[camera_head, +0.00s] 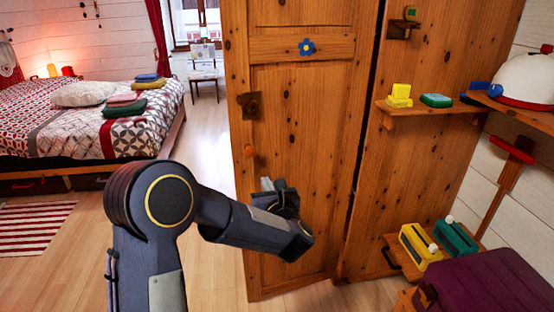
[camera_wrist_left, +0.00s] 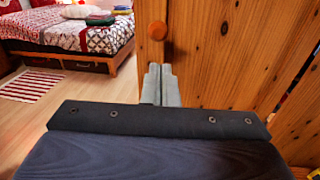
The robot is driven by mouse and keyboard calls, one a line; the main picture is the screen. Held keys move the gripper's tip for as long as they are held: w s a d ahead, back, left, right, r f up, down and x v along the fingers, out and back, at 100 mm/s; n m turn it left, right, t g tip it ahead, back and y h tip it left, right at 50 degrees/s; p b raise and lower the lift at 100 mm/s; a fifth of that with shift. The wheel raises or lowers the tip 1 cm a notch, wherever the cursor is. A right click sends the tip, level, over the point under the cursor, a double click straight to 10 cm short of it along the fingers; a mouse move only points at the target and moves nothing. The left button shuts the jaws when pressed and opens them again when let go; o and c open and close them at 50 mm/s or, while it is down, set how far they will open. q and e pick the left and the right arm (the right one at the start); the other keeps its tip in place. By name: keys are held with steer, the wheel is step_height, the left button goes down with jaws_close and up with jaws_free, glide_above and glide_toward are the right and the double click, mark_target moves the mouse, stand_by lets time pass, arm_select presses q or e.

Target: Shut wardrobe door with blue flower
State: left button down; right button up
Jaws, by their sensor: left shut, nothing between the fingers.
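The wooden wardrobe door (camera_head: 300,160) with the blue flower (camera_head: 307,47) stands open at an angle, its left edge swung out into the room. It has a dark metal latch plate (camera_head: 251,106) and a round orange-brown knob (camera_head: 249,151), which also shows in the left wrist view (camera_wrist_left: 157,30). My left gripper (camera_head: 267,185) is shut and empty, in front of the door near its left edge, a little below the knob. In the left wrist view its fingers (camera_wrist_left: 161,84) overlap the door's edge; I cannot tell whether they touch it. My right gripper is not in view.
Right of the door are a wooden panel (camera_head: 425,60), a small shelf (camera_head: 430,108) with blocks, and a lower shelf with a yellow box (camera_head: 418,245) and a green one (camera_head: 455,238). A purple case (camera_head: 490,285) sits front right. A bed (camera_head: 60,150) stands left; floor between is clear.

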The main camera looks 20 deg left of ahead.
arm_select(q)
steer(key=p, duration=0.4)
glide_toward(251, 155)
steer(key=shift+n+y, duration=0.3)
steer(key=shift+n, duration=0.1)
steer(key=x, duration=0.5)
steer(key=shift+w, duration=0.45)
steer(key=shift+w+a+f, duration=0.15)
steer(key=shift+w+a, duration=0.25)
steer(key=shift+a, duration=0.1)
